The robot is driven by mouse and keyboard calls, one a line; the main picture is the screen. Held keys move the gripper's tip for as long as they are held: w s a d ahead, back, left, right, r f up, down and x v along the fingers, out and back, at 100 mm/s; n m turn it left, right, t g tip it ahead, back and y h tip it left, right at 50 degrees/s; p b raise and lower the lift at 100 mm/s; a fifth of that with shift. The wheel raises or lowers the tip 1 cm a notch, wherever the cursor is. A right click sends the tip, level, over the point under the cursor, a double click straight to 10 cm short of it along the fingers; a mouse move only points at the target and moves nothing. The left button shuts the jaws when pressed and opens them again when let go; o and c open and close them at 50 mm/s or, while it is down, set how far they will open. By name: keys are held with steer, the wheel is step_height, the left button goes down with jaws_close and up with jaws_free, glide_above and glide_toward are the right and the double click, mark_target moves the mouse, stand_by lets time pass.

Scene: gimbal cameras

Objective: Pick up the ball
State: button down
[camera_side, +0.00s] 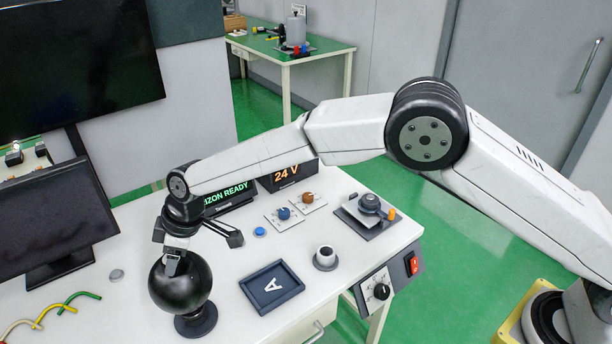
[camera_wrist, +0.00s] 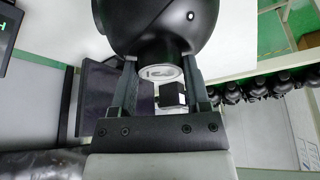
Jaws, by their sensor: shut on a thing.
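The ball (camera_side: 182,288) is a glossy black sphere with a short neck on top. It is at or just above a dark round stand (camera_side: 197,322) near the table's front; I cannot tell whether they touch. My gripper (camera_side: 174,264) is over the ball, with its fingers pointing down at the top. In the wrist view, the ball (camera_wrist: 158,25) fills the top middle. The two fingers of my gripper (camera_wrist: 160,72) are on either side of its neck, shut on it. The finger contact is partly hidden in the side view.
A dark tray marked A (camera_side: 250,290) and a round white-topped piece (camera_side: 325,257) are right of the ball. Knob panels (camera_side: 283,214) and a 24 V display (camera_side: 287,175) stand behind. A dark monitor (camera_side: 55,215) and coloured cables (camera_side: 55,308) are left.

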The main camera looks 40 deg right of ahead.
steer(key=shift+r, duration=0.25)
steer(key=shift+r, duration=0.85)
steer(key=s+d+r, duration=0.7)
steer(key=s+r, duration=0.4)
steer(key=shift+s+d, duration=0.25)
steer(key=shift+s, duration=0.15)
stand_by(0.3)
